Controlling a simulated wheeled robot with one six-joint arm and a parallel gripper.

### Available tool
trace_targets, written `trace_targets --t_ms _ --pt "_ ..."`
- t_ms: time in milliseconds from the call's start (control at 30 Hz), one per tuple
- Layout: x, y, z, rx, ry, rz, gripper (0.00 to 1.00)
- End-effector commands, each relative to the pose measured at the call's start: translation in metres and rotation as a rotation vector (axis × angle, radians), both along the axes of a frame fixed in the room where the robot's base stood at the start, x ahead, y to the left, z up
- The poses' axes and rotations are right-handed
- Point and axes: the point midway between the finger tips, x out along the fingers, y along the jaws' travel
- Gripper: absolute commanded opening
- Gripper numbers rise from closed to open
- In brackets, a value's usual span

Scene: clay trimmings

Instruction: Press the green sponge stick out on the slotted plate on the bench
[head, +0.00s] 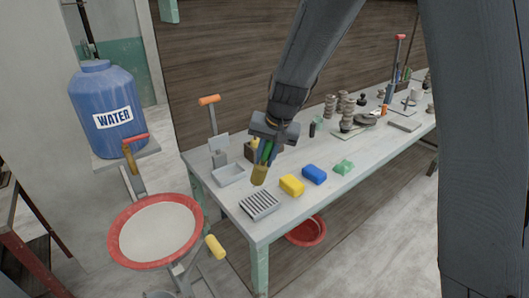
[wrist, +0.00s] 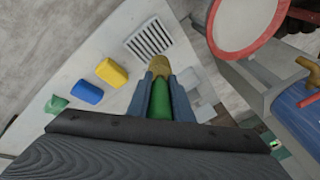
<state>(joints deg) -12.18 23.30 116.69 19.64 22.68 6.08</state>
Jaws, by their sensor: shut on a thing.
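My gripper (head: 268,142) is shut on the green sponge stick (head: 260,170), which has a green handle and a tan sponge end pointing down. In the wrist view the stick (wrist: 160,98) lies between the two fingers of my gripper (wrist: 160,88). The slotted plate (head: 260,205) lies near the bench's front left corner. The sponge end is above the bench, close to the plate in the picture; I see no contact. The plate also shows in the wrist view (wrist: 149,40), ahead of the sponge end.
Yellow (head: 291,185), blue (head: 314,174) and green (head: 344,167) blocks lie right of the plate on the bench (head: 233,197). A grey tray (head: 228,174) is to its left. A red-rimmed basin (head: 155,230) and a blue water barrel (head: 103,105) stand left of the bench.

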Motion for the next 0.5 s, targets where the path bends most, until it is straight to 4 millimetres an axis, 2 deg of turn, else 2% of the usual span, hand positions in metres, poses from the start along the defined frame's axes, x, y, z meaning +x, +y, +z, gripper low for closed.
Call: trace_targets --t_ms 267,500 --pt "0.001 0.001 -0.02 0.0 0.001 0.001 0.0" --pt "0.001 0.0 -0.045 -0.001 0.0 0.0 0.0"
